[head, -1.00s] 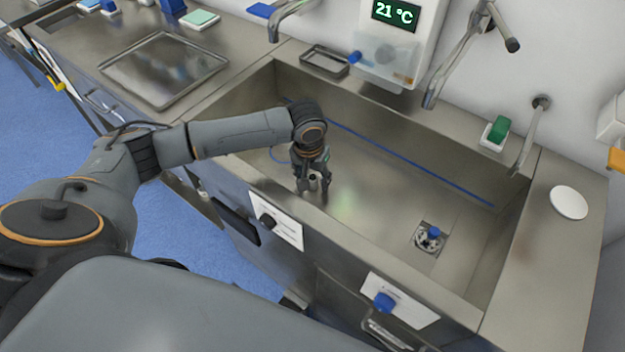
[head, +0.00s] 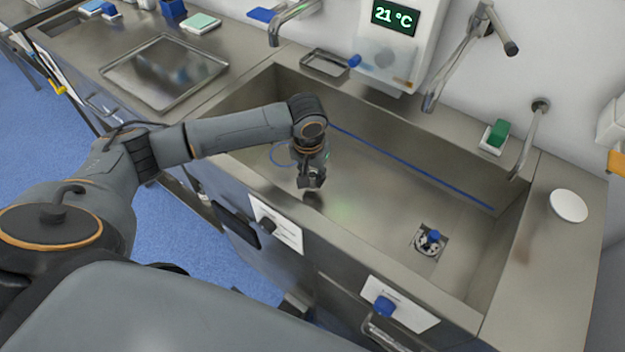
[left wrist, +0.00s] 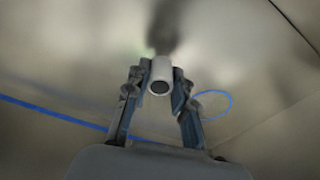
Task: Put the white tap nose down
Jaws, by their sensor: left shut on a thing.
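The white tap nose (left wrist: 161,74) is a short pale tube with a dark round opening, seen in the left wrist view between the fingertips. My left gripper (head: 312,184) is inside the sink basin near its left front side, pointing down. In the left wrist view the gripper (left wrist: 159,84) is shut on the white tap nose, one finger on each side. A dark shadow lies on the steel just beyond the tap nose; I cannot tell whether the tap nose touches it. In the head view the fingers hide the tap nose. My right gripper is not in view.
The steel sink (head: 375,213) has a drain (head: 430,240) at right with a blue piece on it. A blue tube (head: 410,165) runs along the basin. Taps (head: 455,65) hang above the back edge. A tray (head: 165,70) lies on the left counter.

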